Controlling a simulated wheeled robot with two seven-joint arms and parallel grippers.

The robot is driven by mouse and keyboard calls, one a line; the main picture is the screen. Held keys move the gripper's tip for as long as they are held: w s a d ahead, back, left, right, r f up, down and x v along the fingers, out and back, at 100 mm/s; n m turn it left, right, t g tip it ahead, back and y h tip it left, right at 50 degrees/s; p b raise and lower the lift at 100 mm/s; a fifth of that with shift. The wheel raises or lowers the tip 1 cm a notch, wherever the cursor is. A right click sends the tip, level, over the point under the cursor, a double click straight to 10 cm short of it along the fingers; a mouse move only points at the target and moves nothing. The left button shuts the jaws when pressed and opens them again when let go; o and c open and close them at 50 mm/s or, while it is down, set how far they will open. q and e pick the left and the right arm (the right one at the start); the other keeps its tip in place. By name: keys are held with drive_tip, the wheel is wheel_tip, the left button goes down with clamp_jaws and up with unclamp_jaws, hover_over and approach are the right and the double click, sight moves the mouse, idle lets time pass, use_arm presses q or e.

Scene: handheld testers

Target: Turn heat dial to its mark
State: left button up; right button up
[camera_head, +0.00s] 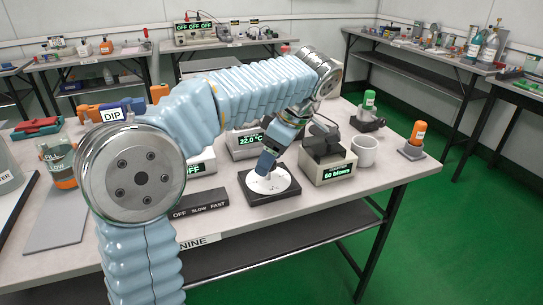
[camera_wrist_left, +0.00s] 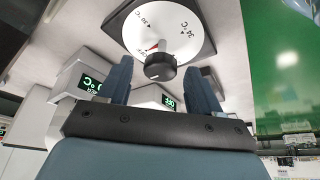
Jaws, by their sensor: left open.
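The heat dial is a white disc (camera_head: 283,182) on a black square base at the table's front, and it shows large in the left wrist view (camera_wrist_left: 178,25). Its black knob (camera_wrist_left: 160,68) has a red mark beside the OFF lettering. Labels that look like 30 °C and 34 °C stand further round the disc. My left gripper (camera_head: 265,171) points down at the dial. In the left wrist view its two blue fingers (camera_wrist_left: 160,75) are apart, one to each side of the knob, with visible gaps. In the head view the gripper hides the knob. My right gripper is not in view.
A display reading 22.0 °C (camera_head: 246,141) stands behind the dial. A box with a lit display (camera_head: 333,173) and a white mug (camera_head: 365,151) stand to the right. A black OFF SLOW FAST strip (camera_head: 199,204) lies left of the dial.

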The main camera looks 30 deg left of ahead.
use_arm(q)
drive_tip(key=shift+c, duration=0.2)
drive_tip(key=c, duration=1)
drive_tip(key=shift+m, duration=0.3)
